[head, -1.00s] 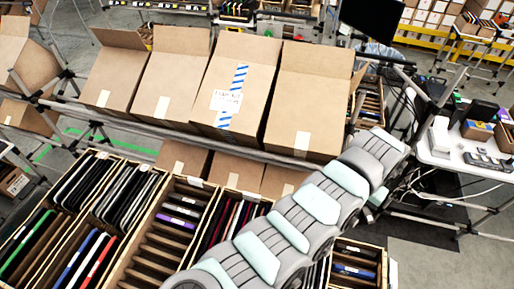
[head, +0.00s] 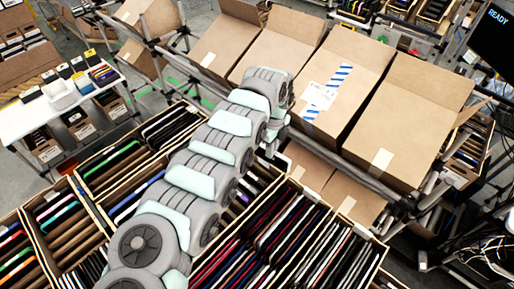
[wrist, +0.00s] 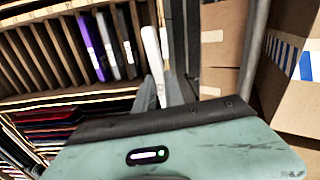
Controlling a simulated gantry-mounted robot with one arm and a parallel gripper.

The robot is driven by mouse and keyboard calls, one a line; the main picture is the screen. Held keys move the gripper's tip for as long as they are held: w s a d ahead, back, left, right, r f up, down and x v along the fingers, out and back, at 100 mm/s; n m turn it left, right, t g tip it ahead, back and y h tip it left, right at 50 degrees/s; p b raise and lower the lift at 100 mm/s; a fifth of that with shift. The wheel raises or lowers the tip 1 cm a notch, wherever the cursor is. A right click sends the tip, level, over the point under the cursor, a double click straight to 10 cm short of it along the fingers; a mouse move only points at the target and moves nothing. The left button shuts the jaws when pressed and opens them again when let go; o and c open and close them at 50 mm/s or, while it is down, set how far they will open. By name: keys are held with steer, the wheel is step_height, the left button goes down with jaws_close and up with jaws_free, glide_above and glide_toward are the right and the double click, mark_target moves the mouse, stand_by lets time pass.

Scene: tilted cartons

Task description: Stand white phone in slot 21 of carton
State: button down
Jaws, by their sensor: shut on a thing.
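In the wrist view my gripper (wrist: 166,88) is shut on the white phone (wrist: 151,48), a narrow pale slab seen nearly edge-on between the fingers. The phone stands upright in the picture, just right of the slotted carton (wrist: 65,97). I cannot tell whether its lower end is inside a slot. The carton has brown dividers, with a purple phone (wrist: 90,45) and a few grey or white ones standing in it. Several slots to their left look empty. In the head view my arm hides much of this carton, and the gripper and white phone cannot be made out.
Large open cardboard boxes (head: 345,75) stand on a rack behind the arm's end; one has blue striped tape. Cartons of dark and red-edged devices (head: 285,235) fill the front right. More cartons (head: 60,215) lie left. A white table (head: 65,100) stands at far left.

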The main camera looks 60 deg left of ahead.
mark_target(258, 148)
steer(key=s+a+m, duration=0.1)
steer(key=s+a, duration=0.2)
steer(key=s, duration=0.1)
steer(key=shift+w+f+b, duration=0.1)
steer(key=shift+f+b, duration=3)
steer(key=shift+f, duration=2.3)
steer(key=shift+f, duration=0.3)
steer(key=c, duration=1.3)
jaws_free()
steer(key=shift+c, duration=0.2)
step_height(258, 148, up, 10)
steer(key=shift+b, duration=1)
steer(key=shift+r, duration=0.4)
